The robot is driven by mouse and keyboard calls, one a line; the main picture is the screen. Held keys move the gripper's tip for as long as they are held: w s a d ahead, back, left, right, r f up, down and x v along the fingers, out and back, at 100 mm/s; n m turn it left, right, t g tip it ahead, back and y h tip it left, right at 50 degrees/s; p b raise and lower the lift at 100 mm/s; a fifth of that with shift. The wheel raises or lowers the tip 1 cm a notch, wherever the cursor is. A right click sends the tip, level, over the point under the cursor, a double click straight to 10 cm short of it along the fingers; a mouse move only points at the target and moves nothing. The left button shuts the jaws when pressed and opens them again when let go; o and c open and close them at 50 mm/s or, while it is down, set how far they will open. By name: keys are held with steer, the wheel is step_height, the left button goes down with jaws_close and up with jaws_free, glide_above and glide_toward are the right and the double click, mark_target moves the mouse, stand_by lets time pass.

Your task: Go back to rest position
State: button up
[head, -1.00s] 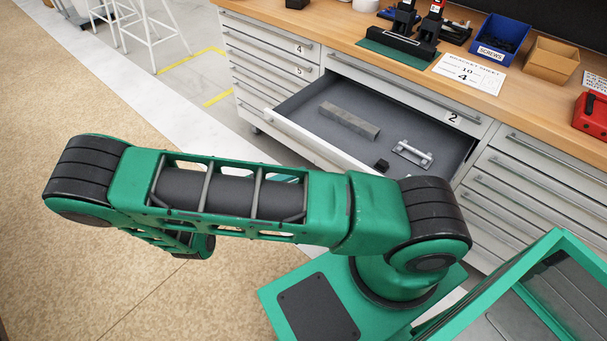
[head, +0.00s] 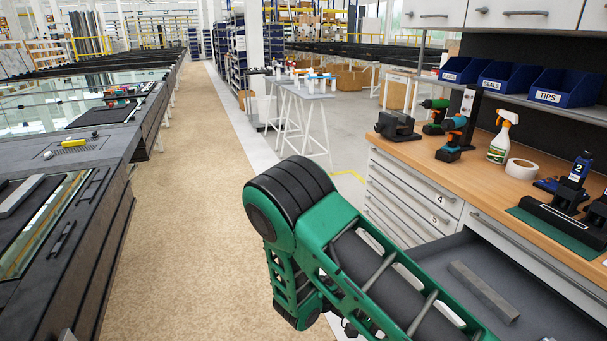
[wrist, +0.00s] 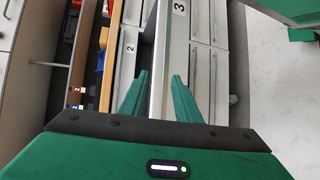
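My gripper (wrist: 160,75) shows in the wrist view with its two green fingers apart and nothing clearly held between them. Past the fingertips are the edge of an open drawer (wrist: 158,68) and cabinet fronts marked 2 and 3. I cannot tell how close the fingers are to the drawer edge. In the head view my green arm is bent across the lower right, and the gripper itself is out of sight there. The open drawer (head: 455,257) is on the right, with a grey metal bar (head: 484,291) in it.
The wooden worktop (head: 470,181) carries a vise (head: 397,126), drills, a spray bottle (head: 503,140) and a tape roll (head: 522,169). A long dark glass-handling table (head: 85,225) stands at left. The tan aisle (head: 185,180) between is clear. A white trestle table (head: 308,92) stands ahead.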

steer(key=s+d+r+m+g+y, duration=0.25)
steer(key=s+d+r+y, duration=0.35)
steer(key=d+r+y, duration=0.5)
steer(key=s+d+r+m+t+y, duration=0.1)
steer(key=s+r+t+y, duration=0.3)
steer(key=s+r, duration=0.5)
steer(key=shift+s+r+m+t, duration=0.3)
steer(key=shift+s+m+t, duration=0.15)
steer(key=shift+s+t, duration=0.8)
steer(key=shift+d, duration=0.1)
steer(key=shift+w+f, duration=0.25)
steer(key=shift+w, duration=0.35)
